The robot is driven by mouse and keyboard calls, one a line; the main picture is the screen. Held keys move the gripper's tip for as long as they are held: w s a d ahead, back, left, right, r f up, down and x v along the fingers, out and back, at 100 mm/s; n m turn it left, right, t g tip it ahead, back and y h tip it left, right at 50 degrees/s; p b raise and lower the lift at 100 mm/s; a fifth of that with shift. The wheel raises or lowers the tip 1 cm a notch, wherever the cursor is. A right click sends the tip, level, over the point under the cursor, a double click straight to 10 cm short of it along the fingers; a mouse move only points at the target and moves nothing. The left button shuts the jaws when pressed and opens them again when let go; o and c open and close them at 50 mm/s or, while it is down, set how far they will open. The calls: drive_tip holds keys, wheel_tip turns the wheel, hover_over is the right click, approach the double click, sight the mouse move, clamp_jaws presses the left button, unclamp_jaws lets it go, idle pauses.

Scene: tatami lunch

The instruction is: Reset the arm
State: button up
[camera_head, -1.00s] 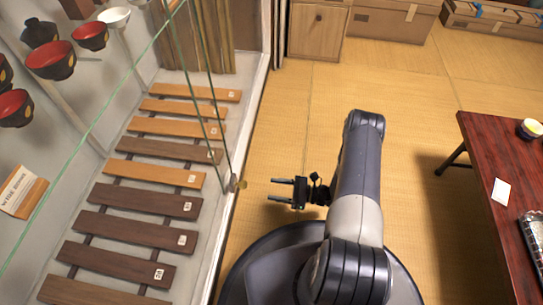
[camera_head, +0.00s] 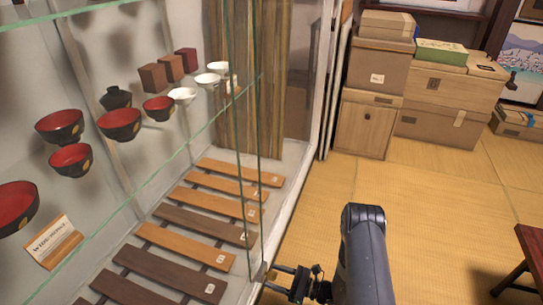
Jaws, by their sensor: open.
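My gripper (camera_head: 284,281) is near the bottom edge of the head view, to the left of my grey arm. Its two black fingers point left and stand apart, with nothing between them. The fingertips show close to the frame edge of the glass display case (camera_head: 295,185); I cannot tell whether they touch it. The lower part of my arm is cut off by the picture's bottom edge.
The case holds red-and-black bowls (camera_head: 119,124), white cups (camera_head: 182,97) and wooden slats (camera_head: 190,248). Boxes (camera_head: 449,104) and a wooden cabinet (camera_head: 365,124) stand at the back. A dark red table (camera_head: 532,255) is at right. The tatami floor (camera_head: 440,205) between is clear.

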idle(0.3)
drive_tip(key=p+v, duration=0.3)
drive_tip(key=v, duration=0.8)
drive_tip(key=b+x, duration=0.3)
drive_tip(key=x, duration=0.8)
drive_tip(key=shift+a+f, duration=0.15)
drive_tip(key=s+d+n+p, duration=0.2)
drive_tip(key=s+d+n, duration=0.1)
drive_tip(key=d+n, duration=0.5)
drive_tip(key=shift+p+v, duration=0.4)
drive_tip(key=shift+v, duration=0.7)
